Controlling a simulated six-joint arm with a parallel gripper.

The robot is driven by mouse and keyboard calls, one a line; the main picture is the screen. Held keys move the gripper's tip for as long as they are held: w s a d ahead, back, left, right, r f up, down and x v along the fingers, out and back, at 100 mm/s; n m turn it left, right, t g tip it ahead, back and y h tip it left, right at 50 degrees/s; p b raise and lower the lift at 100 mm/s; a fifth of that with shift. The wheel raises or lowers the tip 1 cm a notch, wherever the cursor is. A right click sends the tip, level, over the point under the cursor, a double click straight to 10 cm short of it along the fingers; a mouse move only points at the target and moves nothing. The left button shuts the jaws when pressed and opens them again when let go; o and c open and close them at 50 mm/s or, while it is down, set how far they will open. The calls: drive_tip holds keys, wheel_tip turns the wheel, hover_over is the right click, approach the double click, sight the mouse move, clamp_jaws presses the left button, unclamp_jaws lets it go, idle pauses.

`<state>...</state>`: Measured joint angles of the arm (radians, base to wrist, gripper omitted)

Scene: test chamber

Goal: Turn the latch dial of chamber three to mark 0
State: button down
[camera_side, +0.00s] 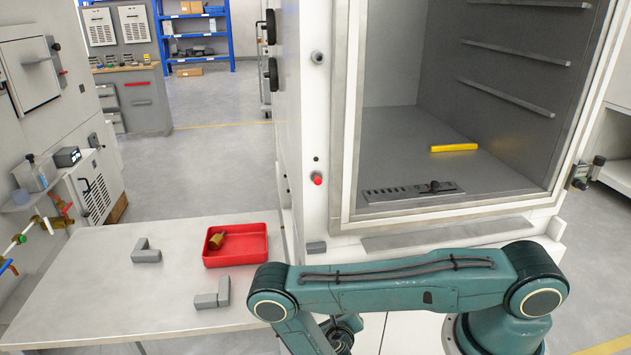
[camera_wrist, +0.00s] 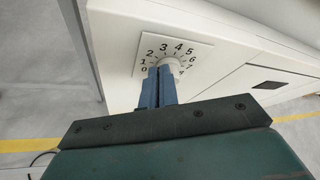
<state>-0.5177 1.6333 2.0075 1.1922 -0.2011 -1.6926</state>
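The latch dial (camera_wrist: 172,61) is a round white knob on a white square plate (camera_wrist: 205,50) in the wrist view. In the side view my arm hides the gripper, and the dial does not show.
The chamber (camera_side: 400,180) stands open in the side view, with a yellow bar (camera_side: 453,148) and a slotted grey plate (camera_side: 405,193) on its floor. A table (camera_side: 100,280) at left bears a red tray (camera_side: 262,258) with a brass piece (camera_side: 216,241) and several grey blocks (camera_side: 146,254).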

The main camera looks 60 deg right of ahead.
drive_tip(key=shift+w+a+r, duration=0.15)
drive_tip(key=shift+a+r, duration=0.05)
idle(0.4)
drive_tip(key=s+a, duration=0.4)
drive_tip(key=shift+a, duration=0.15)
idle(0.5)
drive_tip(key=shift+s, duration=0.15)
drive_tip(key=shift+s+d+r, duration=0.2)
drive_tip(key=shift+s+r, duration=0.05)
drive_tip(key=shift+s, duration=0.3)
drive_tip(key=shift+s+d+r, duration=0.2)
drive_tip(key=shift+s+r, duration=0.05)
drive_tip(key=shift+s, duration=0.25)
